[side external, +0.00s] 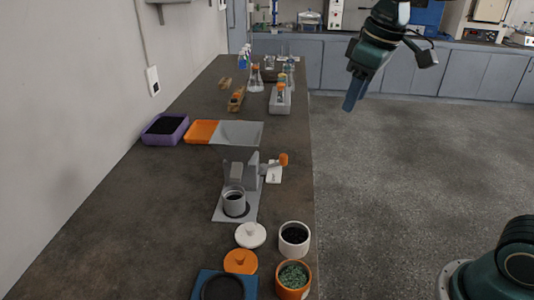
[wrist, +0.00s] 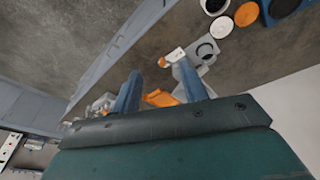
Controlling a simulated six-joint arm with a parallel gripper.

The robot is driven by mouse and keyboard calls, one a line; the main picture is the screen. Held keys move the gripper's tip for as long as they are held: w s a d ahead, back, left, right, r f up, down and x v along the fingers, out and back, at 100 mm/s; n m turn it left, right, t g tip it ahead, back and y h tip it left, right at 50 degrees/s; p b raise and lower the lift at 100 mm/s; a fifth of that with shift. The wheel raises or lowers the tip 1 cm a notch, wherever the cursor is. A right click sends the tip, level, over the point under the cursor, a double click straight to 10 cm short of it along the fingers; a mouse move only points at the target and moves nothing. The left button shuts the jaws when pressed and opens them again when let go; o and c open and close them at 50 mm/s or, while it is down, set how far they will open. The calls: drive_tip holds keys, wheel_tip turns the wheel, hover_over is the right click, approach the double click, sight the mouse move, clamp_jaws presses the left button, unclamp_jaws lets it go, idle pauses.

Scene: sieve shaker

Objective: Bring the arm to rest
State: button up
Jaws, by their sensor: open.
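My gripper (side external: 355,92) hangs at the upper right in the side view, over the floor beyond the right edge of the bench (side external: 100,235). Its blue fingers point down. In the wrist view the two fingers (wrist: 158,88) stand well apart, with nothing held between them. The sieve shaker (side external: 253,172), a grey device with an orange knob, stands on the bench with a grey cup (side external: 234,201) on its plate. My gripper is far from it and touches nothing.
At the bench's near end are a white jar (side external: 294,238), an orange jar (side external: 292,280), a white lid (side external: 250,235) and an orange lid (side external: 240,261). A purple tray (side external: 165,129) and an orange tray (side external: 202,131) lie farther back. Glassware (side external: 255,78) stands at the far end. The floor (side external: 400,180) is clear.

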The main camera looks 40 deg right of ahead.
drive_tip(key=s+f+m+t, duration=0.1)
drive_tip(key=s+f, duration=0.1)
drive_tip(key=s, duration=0.6)
drive_tip(key=s+f+m+t, duration=0.1)
drive_tip(key=s+f+m, duration=0.1)
drive_tip(key=s, duration=0.7)
drive_tip(key=shift+s+d+f+t, duration=0.25)
drive_tip(key=shift+s+f+t, duration=0.05)
drive_tip(key=shift+f, duration=0.2)
